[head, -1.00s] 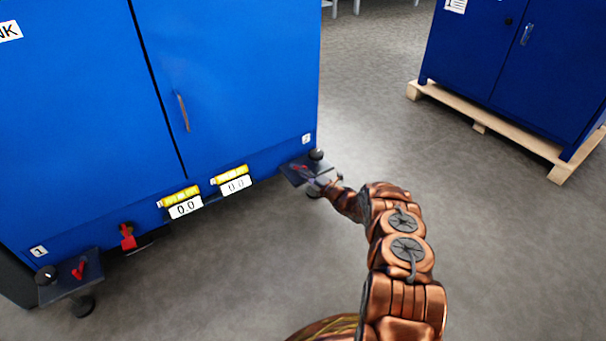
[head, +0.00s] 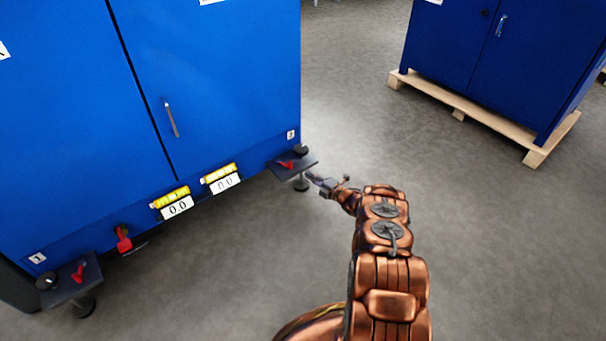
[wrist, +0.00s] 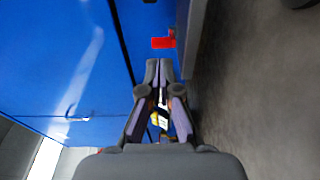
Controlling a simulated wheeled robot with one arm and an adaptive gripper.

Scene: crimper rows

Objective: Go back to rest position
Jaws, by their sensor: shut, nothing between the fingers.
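My gripper (head: 316,181) is at the end of my copper arm in the head view, just right of the dark shelf (head: 296,165) marked 2 at the cabinet's lower right corner. The gripper looks apart from the shelf. In the wrist view my gripper (wrist: 158,68) has its fingertips together and holds nothing. A red lever (head: 287,164) lies on that shelf; a red part (wrist: 162,43) shows beyond the fingertips in the wrist view.
The big blue cabinet (head: 215,70) fills the left. On its lower edge are two 0.0 displays (head: 177,207), a red switch (head: 123,240) and a shelf (head: 72,286) marked 1. Another blue cabinet stands on a wooden pallet (head: 480,115). Grey floor (head: 500,240) is clear at right.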

